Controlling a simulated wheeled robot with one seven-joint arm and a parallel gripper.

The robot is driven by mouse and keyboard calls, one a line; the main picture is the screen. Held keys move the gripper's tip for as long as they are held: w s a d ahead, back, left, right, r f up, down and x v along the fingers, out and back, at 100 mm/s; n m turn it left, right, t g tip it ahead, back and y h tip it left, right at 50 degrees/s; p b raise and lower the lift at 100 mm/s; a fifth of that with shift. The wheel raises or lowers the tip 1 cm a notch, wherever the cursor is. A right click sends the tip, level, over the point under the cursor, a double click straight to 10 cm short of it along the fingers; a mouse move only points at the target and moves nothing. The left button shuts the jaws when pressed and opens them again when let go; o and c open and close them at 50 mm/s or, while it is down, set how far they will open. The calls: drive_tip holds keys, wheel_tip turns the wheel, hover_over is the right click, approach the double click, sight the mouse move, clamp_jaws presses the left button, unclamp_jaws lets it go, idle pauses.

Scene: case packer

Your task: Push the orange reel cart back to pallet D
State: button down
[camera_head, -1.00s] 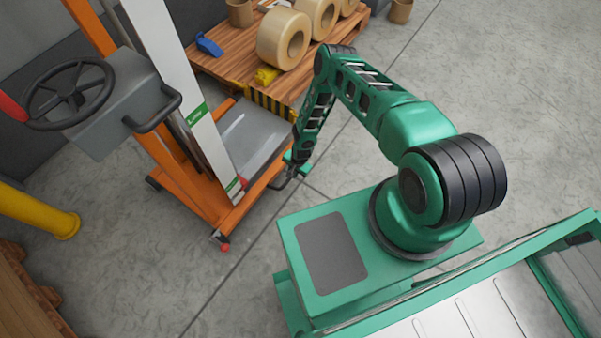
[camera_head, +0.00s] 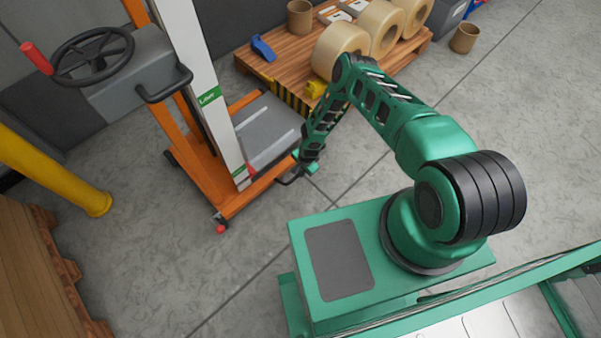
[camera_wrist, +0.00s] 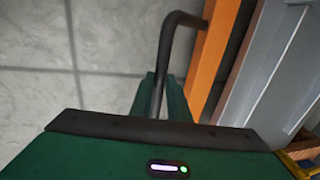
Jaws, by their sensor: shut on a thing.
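The orange reel cart (camera_head: 194,165) stands at the left of the head view, with a white mast, a grey platform (camera_head: 268,138), a handwheel and an orange base. A thin black bar handle (camera_head: 287,180) sticks out low on its right side. My gripper (camera_head: 304,170) is at this handle. In the wrist view the handle (camera_wrist: 163,60) runs down between the green fingers of my gripper (camera_wrist: 160,100), which is shut on it. The orange frame (camera_wrist: 208,55) is just right of it. The pallet (camera_head: 290,65) behind the cart carries several tan reels (camera_head: 340,48); no letter D is readable on it.
A yellow post (camera_head: 55,175) stands at the left, above a wooden pallet (camera_head: 50,270). A brown pot (camera_head: 464,38) is on the floor at the upper right. A black-and-yellow striped edge (camera_head: 290,97) lies between cart and pallet. Grey floor in front of the cart is clear.

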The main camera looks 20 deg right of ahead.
drive_tip(key=shift+w+a+r, duration=0.1)
drive_tip(key=shift+w+a, duration=0.2)
drive_tip(key=shift+w, duration=0.1)
drive_tip(key=c, duration=1.8)
unclamp_jaws()
drive_tip(key=shift+o, duration=0.6)
drive_tip(key=shift+d, duration=0.1)
drive_tip(key=shift+s, duration=0.1)
wheel_tip(320, 180, up, 10)
drive_tip(key=s+d, duration=0.1)
drive_tip(key=shift+s+r, duration=0.15)
drive_tip(key=shift+s, duration=0.25)
